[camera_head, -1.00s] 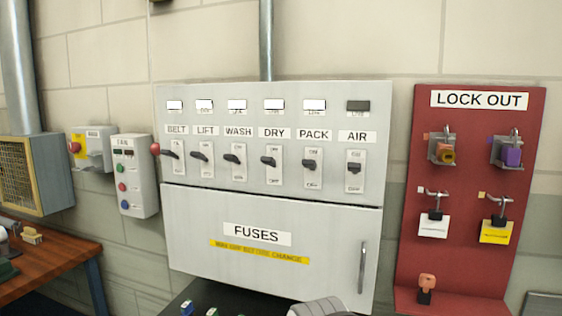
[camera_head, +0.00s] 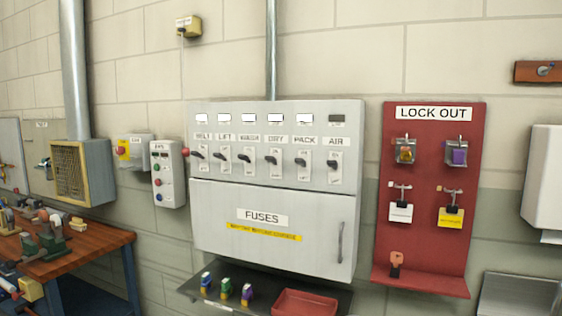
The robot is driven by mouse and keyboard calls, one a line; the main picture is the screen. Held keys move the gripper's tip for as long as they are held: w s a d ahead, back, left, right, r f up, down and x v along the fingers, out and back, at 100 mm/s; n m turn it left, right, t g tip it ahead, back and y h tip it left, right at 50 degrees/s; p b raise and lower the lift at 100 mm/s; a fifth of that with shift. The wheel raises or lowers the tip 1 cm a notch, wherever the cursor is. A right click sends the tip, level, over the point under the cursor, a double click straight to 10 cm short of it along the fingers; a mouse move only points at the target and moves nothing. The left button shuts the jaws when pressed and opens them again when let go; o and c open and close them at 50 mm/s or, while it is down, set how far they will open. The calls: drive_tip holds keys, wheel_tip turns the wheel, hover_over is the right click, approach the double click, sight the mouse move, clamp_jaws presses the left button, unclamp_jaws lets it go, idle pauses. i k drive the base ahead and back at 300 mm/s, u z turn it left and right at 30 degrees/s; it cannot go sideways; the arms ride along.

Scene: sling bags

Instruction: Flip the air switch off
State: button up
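The air switch (camera_head: 335,164) is the rightmost in a row of several black-lever switches on the grey panel (camera_head: 350,125). It sits below the AIR label (camera_head: 334,141). The indicator window (camera_head: 337,118) above it is dark, while the windows over the other switches are white. The lever is small here, and its exact position is hard to read. My gripper is not in view.
A closed FUSES door (camera_head: 270,255) with a handle is below the switches. A shelf (camera_head: 240,310) under it holds coloured pieces and a red tray (camera_head: 305,303). A red LOCK OUT board (camera_head: 430,240) is to the right. A wooden bench (camera_head: 85,252) is at left.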

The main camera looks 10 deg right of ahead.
sight(334, 164)
drive_tip(key=z, duration=0.2)
drive_tip(key=i, duration=0.85)
drive_tip(key=u, duration=0.1)
